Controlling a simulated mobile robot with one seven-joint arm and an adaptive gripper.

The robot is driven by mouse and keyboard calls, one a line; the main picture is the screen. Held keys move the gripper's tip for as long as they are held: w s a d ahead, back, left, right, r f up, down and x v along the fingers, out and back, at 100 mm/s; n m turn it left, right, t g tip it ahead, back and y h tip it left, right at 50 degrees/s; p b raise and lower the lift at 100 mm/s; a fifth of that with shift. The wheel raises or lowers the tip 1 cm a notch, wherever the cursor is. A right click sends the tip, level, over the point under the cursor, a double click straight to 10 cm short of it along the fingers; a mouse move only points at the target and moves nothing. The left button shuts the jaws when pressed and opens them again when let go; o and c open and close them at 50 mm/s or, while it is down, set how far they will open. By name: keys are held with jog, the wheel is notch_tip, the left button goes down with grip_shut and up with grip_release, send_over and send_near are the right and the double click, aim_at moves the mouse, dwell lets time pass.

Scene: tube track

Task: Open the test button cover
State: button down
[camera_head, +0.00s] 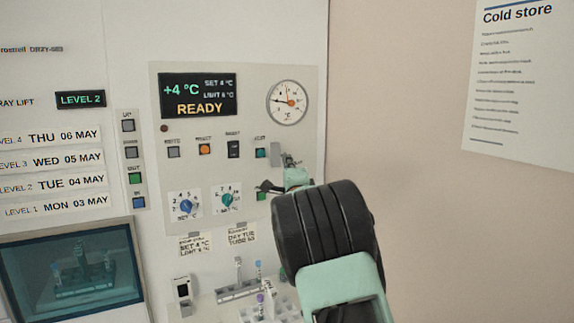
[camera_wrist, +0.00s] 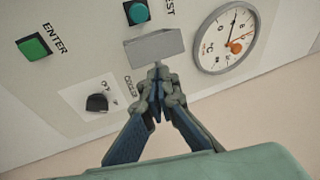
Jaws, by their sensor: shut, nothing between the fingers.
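The test button (camera_wrist: 137,12) is a round teal button on a dark square base and is uncovered in the wrist view. It also shows in the head view (camera_head: 260,153). A grey plate, seemingly its cover (camera_wrist: 155,48), stands out from the panel beside the button. In the head view the cover (camera_head: 275,154) is on the button's right. My gripper (camera_wrist: 157,74) is shut and empty, its fingertips right by the cover's side away from the button. I cannot tell whether they touch it. In the head view my gripper (camera_head: 288,161) is at the panel's right part.
A round gauge (camera_head: 289,102) sits above the gripper. A green ENTER button (camera_wrist: 34,46) and a black switch (camera_wrist: 97,102) are close by. Dials (camera_head: 186,205) are lower left. Racks with tubes (camera_head: 238,288) stand below the panel. The wall to the right is clear except for a notice (camera_head: 520,85).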

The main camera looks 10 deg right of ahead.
jog(key=shift+w+d+n+y+b, duration=0.3)
jog(key=shift+d+n+y+b, duration=0.3)
jog(key=shift+y, duration=0.5)
jog(key=shift+d, duration=0.1)
jog(key=shift+w+d+n+g+y+p, duration=0.3)
jog(key=shift+w+d+n+y+p, duration=0.5)
jog(key=shift+w+d+y, duration=0.5)
